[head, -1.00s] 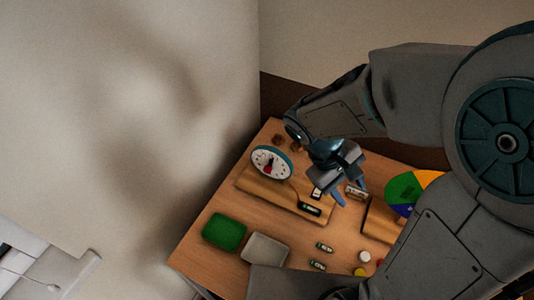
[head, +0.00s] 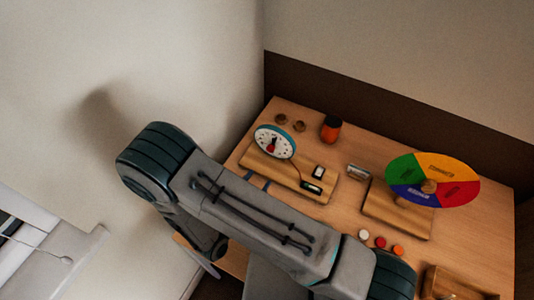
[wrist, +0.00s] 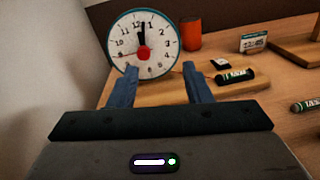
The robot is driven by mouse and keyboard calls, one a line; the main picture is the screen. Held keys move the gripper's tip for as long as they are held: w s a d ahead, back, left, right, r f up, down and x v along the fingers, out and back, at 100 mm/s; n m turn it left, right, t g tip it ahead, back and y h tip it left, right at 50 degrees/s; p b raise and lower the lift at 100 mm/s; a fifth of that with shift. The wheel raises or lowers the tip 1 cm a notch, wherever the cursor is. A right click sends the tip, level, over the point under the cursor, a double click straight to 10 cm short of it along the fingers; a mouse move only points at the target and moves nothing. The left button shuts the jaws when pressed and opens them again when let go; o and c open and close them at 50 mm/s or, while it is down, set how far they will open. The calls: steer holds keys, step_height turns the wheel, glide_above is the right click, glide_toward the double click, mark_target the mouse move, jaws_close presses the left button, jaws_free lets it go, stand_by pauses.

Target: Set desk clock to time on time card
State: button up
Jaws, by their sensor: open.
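The desk clock (head: 268,138) has a white face and teal rim and stands on a wooden base (head: 325,192). In the wrist view the clock (wrist: 126,38) faces me, with a red knob (wrist: 144,53) at its centre. A black hand points up near 12; a fainter reddish hand seems to point lower left. The time card (wrist: 254,43) stands to the right and seems to read 12:45; it also shows in the head view (head: 358,172). My gripper (wrist: 161,80) is open and empty, in front of the clock below the knob. In the head view my arm mostly hides it.
A battery (wrist: 236,75) and a small black part (wrist: 220,64) are on the clock's base. An orange cup (head: 331,128) stands behind. A coloured wheel (head: 465,192) on a wooden stand is at right. Several small discs lie at front right. My arm covers the table's front left.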

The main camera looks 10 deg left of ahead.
mark_target(270, 151)
steer(key=w+p, duration=0.1)
steer(key=w, duration=0.3)
steer(key=w+d+f+n+y+p, duration=0.1)
steer(key=w+p, duration=0.1)
steer(key=w, duration=0.2)
steer(key=w+f+n+t+y+p, duration=0.1)
steer(key=w, duration=0.2)
steer(key=shift+w+d+f, duration=0.2)
steer(key=shift+w+d, duration=0.1)
steer(key=shift+w, duration=0.1)
jaws_close()
